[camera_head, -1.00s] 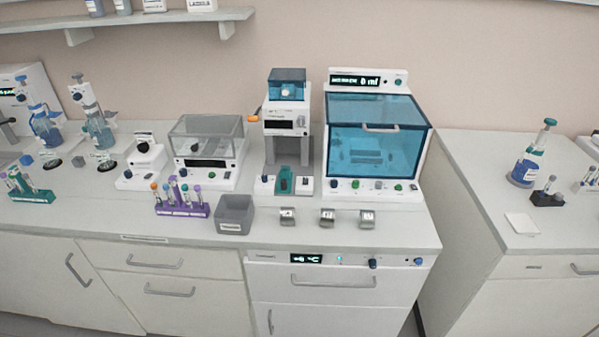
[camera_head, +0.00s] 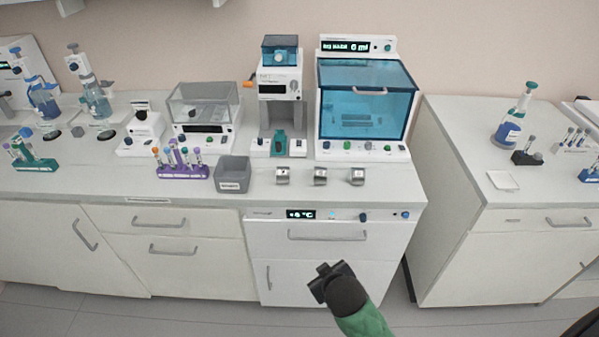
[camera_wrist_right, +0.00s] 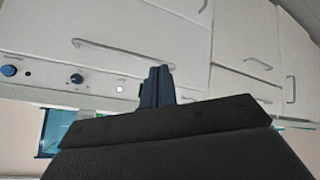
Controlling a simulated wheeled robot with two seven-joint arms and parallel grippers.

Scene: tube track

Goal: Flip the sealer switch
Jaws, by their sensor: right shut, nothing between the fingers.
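The tall white device with a teal top block, likely the sealer (camera_head: 280,83), stands on the bench left of the blue-windowed cabinet. It has an orange lever on its left side and a teal tube seat at its base. A small dark switch (camera_head: 298,144) shows on the right of its base; its position is too small to tell. My right gripper (camera_head: 322,272) is low in front of the bench, well apart from the device. It is shut and empty; in the right wrist view its fingers (camera_wrist_right: 157,82) are together before the drawer fronts. My left gripper is out of view.
The blue-windowed cabinet (camera_head: 362,95) stands to the right. A grey bin (camera_head: 232,174), a purple tube rack (camera_head: 183,171) and small metal blocks (camera_head: 320,176) line the bench front. The drawer unit (camera_head: 330,250) is behind my right gripper. Floor shows below.

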